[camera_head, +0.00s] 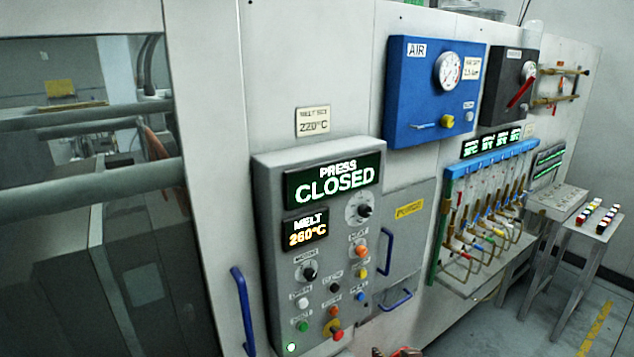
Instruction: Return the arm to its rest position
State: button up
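My gripper and arm cannot be made out in the head view. A small reddish shape (401,352) is cut off at the bottom edge; I cannot tell what it is. The grey control panel (262,215) stands in the middle of the view. Its upper display (334,181) reads "PRESS CLOSED". The smaller display (306,233) below reads "MELT 260°C". A plate (313,121) above the panel shows 220°C.
A blue AIR box (410,100) with a gauge hangs on the machine wall. Right of it are a dark box with a red lever (520,91), a rack of hoses (490,205) and a small stand (580,245). Handles (243,310) stick out near the panel. Floor shows at lower right.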

jog(key=s+d+g+h+b, duration=0.1)
jog(key=s+d+g, duration=0.1)
jog(key=s, duration=0.4)
jog(key=s+d+g+h+b, duration=0.1)
jog(key=s+d+g+h, duration=0.15)
jog(key=s, duration=0.45)
jog(key=s+a+r+m+y+b, duration=0.1)
jog(key=s+a+r+y+b, duration=0.1)
jog(key=s+r+b, duration=0.3)
jog(key=s+a+r, duration=0.1)
jog(key=s+r, duration=0.2)
jog(key=s, duration=0.3)
jog(key=shift+s+a, duration=0.2)
jog(key=shift+a, duration=0.2)
jog(key=shift+c, duration=1.3)
